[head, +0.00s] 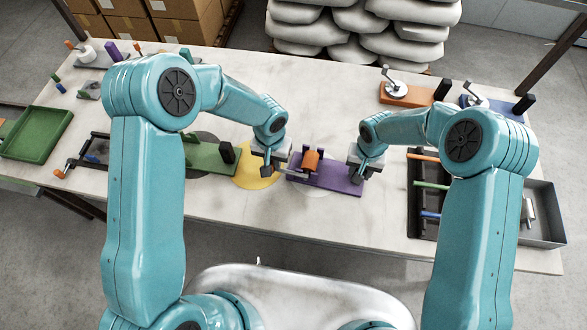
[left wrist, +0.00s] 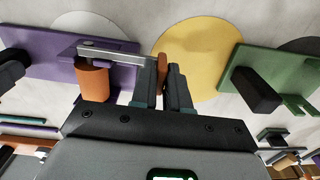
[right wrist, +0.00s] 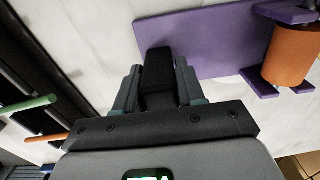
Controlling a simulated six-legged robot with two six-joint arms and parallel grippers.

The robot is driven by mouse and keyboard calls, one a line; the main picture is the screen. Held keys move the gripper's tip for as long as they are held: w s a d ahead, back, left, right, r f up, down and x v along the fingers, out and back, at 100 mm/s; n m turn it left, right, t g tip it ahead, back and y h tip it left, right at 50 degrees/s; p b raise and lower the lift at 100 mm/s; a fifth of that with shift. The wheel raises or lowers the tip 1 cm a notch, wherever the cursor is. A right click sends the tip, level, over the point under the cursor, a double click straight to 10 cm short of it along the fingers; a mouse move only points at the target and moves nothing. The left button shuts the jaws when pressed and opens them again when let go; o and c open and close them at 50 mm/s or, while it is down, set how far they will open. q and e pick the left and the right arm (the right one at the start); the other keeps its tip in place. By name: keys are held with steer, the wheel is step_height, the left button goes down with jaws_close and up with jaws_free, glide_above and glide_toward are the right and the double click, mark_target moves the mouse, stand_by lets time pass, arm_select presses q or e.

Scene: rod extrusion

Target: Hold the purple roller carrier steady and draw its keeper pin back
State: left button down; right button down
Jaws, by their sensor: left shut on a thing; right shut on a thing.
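The purple roller carrier (head: 338,181) lies flat on the table, with its orange roller (head: 311,161) between purple lugs. The roller and carrier also show in the left wrist view (left wrist: 92,80) and the right wrist view (right wrist: 205,40). My right gripper (head: 363,174) is shut on the black upright block (right wrist: 158,72) at the carrier's right end. My left gripper (head: 268,168) is left of the roller, shut on the orange-brown end (left wrist: 162,72) of the keeper pin. The grey pin (left wrist: 112,56) runs from there beside the roller to a purple lug. Its far end is hard to tell.
A yellow disc (head: 257,178) lies under my left gripper. A green carrier (head: 208,160) with a black block is to its left. A dark rack of coloured rods (head: 416,228) and a grey tray (head: 548,236) stand right. The table front is clear.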

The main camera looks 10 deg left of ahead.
arm_select(q)
steer(key=shift+w+a, duration=0.15)
steer(key=shift+a, duration=1.4)
arm_select(e)
steer(key=shift+d, duration=0.1)
arm_select(q)
steer(key=c, duration=1)
jaws_free()
steer(key=shift+c, duration=0.2)
step_height(320, 180, up, 12)
arm_select(e)
steer(key=shift+c, duration=0.6)
jaws_free()
steer(key=shift+r, duration=0.15)
